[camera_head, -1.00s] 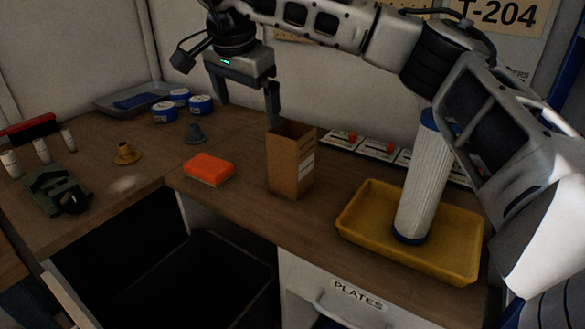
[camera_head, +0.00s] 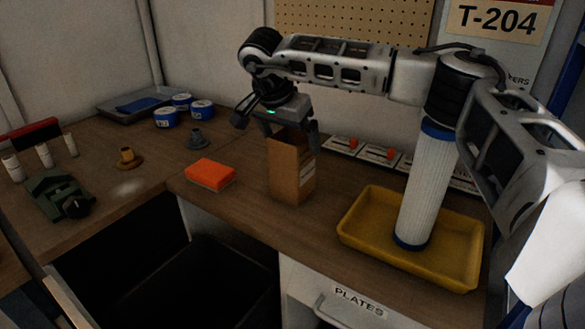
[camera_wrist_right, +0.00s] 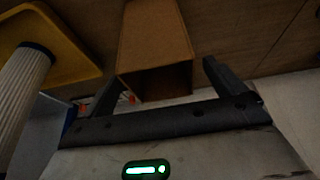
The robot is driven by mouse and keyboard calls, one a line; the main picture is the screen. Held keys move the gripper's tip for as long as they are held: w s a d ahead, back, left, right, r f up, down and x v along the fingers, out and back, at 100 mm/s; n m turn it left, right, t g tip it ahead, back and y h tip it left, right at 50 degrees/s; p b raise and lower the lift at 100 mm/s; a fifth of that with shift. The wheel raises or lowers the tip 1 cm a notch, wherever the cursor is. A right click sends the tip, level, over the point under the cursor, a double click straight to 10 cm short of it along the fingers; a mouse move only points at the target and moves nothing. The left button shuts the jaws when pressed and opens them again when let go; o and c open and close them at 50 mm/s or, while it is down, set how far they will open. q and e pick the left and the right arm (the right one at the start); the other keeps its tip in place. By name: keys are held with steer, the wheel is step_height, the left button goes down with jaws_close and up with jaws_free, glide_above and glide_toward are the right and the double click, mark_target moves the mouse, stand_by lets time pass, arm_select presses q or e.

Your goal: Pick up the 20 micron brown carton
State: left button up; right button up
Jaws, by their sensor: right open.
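The brown carton (camera_head: 291,172) stands upright and open-topped on the wooden bench in the head view, with a white label on its right side. Its print is too small to read. My right gripper (camera_head: 291,133) is open at the carton's top, in part hidden behind it. In the right wrist view, the carton (camera_wrist_right: 155,42) lies between the two spread fingers of the right gripper (camera_wrist_right: 160,72), its open end facing the camera. I cannot tell whether a finger touches it. My left gripper is not in view.
A yellow tray (camera_head: 372,252) with a tall white filter (camera_head: 425,185) stands right of the carton. An orange block (camera_head: 210,173) lies to its left. Switch panels (camera_head: 378,154) line the wall behind. A dark bin (camera_head: 215,285) sits below the bench edge.

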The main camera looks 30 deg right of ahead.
steer(key=x, duration=0.4)
steer(key=shift+d+p, duration=0.25)
steer(key=shift+p, duration=0.05)
steer(key=c, duration=1)
steer(key=shift+c, duration=0.2)
steer(key=shift+w+r, duration=0.1)
